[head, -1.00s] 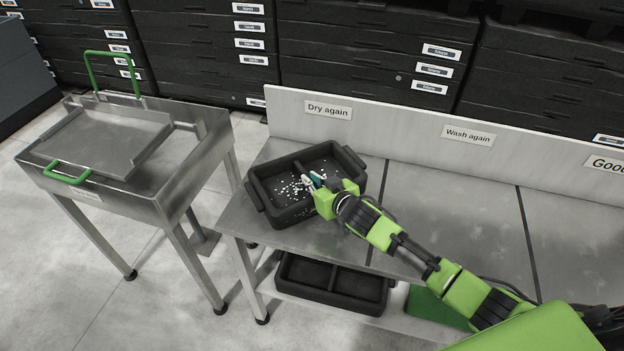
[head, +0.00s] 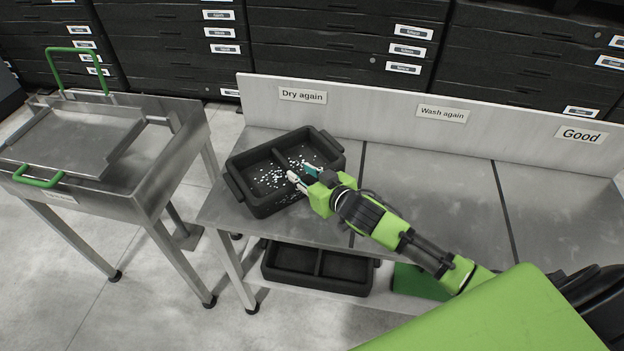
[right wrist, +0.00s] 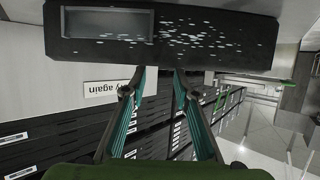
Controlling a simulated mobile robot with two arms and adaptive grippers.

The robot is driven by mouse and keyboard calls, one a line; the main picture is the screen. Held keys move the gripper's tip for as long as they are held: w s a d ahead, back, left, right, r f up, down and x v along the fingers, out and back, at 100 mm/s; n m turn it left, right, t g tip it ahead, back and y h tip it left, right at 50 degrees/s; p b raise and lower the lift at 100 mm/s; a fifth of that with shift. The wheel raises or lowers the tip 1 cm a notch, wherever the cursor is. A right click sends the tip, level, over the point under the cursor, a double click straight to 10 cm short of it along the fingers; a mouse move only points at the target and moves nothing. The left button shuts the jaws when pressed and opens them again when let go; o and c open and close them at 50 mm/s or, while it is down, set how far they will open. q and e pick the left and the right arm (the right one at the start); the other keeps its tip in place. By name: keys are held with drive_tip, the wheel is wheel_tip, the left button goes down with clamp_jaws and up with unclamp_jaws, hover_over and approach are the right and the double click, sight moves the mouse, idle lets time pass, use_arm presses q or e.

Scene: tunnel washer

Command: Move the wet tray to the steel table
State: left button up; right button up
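The wet tray (head: 238,180), black with two compartments and white drops, sits at the left end of the grey sorting bench (head: 430,205), below the "Dry again" sign (head: 302,96). My right gripper (head: 301,174) is at the tray's front right side. In the right wrist view, the upside-down tray (right wrist: 215,40) fills the top and the two teal-lined fingers (right wrist: 159,80) are spread, with nothing seen between them. Whether the fingertips touch the tray is unclear. A steel table (head: 150,185) stands left of the bench. My left gripper is not in view.
The steel table carries a raised metal plate (head: 75,140) and green handles (head: 38,180). A second black tray (head: 318,285) and a green item (head: 420,283) are on the bench's lower shelf. The "Wash again" and "Good" sections look empty. Black drawers line the back.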

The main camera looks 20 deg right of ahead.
drive_tip(key=v, duration=0.5)
idle(0.4)
